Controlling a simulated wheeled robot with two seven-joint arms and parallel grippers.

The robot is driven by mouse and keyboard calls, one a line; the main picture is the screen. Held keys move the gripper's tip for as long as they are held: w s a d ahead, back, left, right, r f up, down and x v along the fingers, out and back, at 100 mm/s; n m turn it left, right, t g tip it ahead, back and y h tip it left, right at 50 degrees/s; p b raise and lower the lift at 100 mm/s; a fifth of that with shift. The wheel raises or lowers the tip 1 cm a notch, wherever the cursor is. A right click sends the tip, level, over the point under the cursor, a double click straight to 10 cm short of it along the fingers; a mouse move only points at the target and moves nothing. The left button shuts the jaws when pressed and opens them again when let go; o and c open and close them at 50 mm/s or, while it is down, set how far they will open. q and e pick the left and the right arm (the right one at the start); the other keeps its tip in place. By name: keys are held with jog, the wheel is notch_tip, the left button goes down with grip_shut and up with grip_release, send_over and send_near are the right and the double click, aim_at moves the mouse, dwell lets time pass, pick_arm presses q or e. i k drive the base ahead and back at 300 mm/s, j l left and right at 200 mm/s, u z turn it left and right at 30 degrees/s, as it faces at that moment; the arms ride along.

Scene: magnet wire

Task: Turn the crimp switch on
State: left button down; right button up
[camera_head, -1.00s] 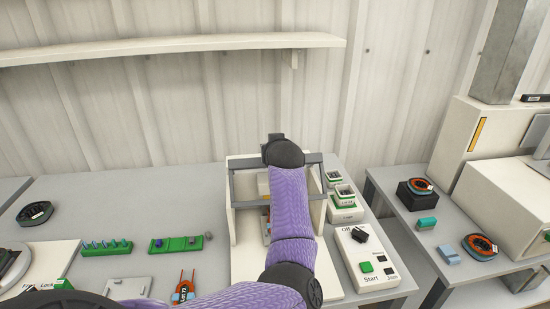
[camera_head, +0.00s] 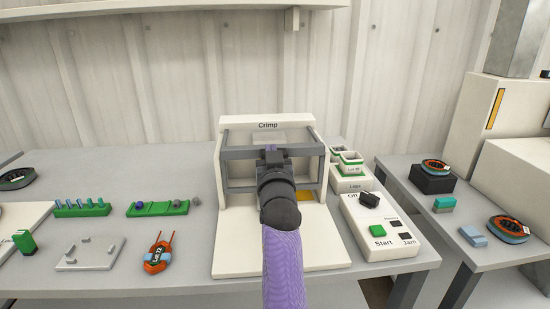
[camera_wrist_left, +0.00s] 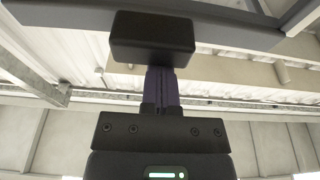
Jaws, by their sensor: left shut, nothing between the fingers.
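The crimp machine (camera_head: 265,122) is a cream frame with grey crossbars, labelled "Crimp". To its right, a cream control box (camera_head: 352,222) carries a black rotary knob (camera_head: 369,199) beside the word "Off", and a green Start button (camera_head: 377,232). Small Jam and second marked spots sit right of the button. My left gripper (camera_head: 272,150) is in front of the machine's crossbars, left of the knob and apart from it. My arm hides part of the machine's middle. My right gripper is not in view.
Behind the box stands a bin labelled "Lugs" (camera_head: 349,183). Left on the bench are green racks (camera_head: 82,209), a grey plate (camera_head: 90,254) and an orange coil (camera_head: 156,258). A second table (camera_head: 428,213) stands right, past a gap.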

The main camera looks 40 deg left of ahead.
aim_at(369, 201)
jog(key=k+l, duration=0.15)
jog(key=l, duration=0.2)
jog(key=k+l, duration=0.15)
jog(key=l, duration=0.25)
jog(key=k+l, duration=0.15)
jog(key=l, duration=0.2)
